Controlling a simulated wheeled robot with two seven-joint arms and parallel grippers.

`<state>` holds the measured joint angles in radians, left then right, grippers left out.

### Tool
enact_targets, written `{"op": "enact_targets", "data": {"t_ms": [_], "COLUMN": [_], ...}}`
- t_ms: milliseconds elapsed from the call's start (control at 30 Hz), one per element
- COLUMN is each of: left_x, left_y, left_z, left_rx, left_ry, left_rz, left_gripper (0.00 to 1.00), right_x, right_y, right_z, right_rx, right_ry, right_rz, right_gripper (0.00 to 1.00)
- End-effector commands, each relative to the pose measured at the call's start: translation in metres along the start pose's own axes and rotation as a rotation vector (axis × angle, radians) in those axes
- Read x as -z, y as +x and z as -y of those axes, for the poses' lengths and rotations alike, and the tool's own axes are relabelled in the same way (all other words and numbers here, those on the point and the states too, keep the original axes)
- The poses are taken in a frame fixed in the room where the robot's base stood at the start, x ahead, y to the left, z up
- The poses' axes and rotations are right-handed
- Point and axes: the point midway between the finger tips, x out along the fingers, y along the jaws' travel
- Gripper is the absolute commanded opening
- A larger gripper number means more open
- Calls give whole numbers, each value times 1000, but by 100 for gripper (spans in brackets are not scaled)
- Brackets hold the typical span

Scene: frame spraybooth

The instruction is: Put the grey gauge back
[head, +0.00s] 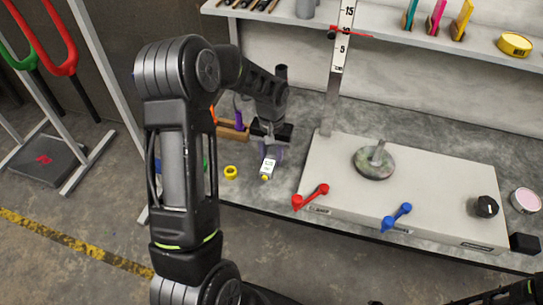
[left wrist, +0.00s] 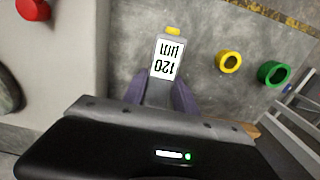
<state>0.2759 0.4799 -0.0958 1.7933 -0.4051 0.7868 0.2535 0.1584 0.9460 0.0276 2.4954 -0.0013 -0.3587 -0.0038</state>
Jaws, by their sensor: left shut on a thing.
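The grey gauge (head: 267,168) has a white display and a yellow tip. In the left wrist view the gauge (left wrist: 167,60) reads 120 µm, upside down. My left gripper (head: 268,152) is shut on it, with purple fingers on both sides in the left wrist view (left wrist: 168,98). The gauge is over the grey bench, left of the white box, tip pointing toward the front edge. I cannot tell whether it touches the bench. My right gripper is out of view; part of my right arm shows at the bottom right.
A yellow ring (head: 231,172) lies left of the gauge; a green ring (left wrist: 273,74) lies beyond it. A wooden block (head: 232,132) with orange and purple items stands behind my left gripper. The white box (head: 430,190) carries red and blue levers and a round disc (head: 374,163).

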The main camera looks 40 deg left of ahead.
Motion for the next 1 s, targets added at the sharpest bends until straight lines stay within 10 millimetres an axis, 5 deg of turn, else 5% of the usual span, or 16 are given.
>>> {"op": "enact_targets", "data": {"t_ms": [600, 1000], "left_x": [0, 0], "left_y": [46, 53], "left_z": [0, 0], "left_rx": [0, 0], "left_ry": [0, 0], "left_rz": [0, -1], "left_gripper": [0, 0], "right_x": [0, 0], "right_y": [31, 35], "right_z": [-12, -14], "right_rx": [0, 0], "right_ry": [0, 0], "right_rz": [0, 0], "right_gripper": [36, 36]}}
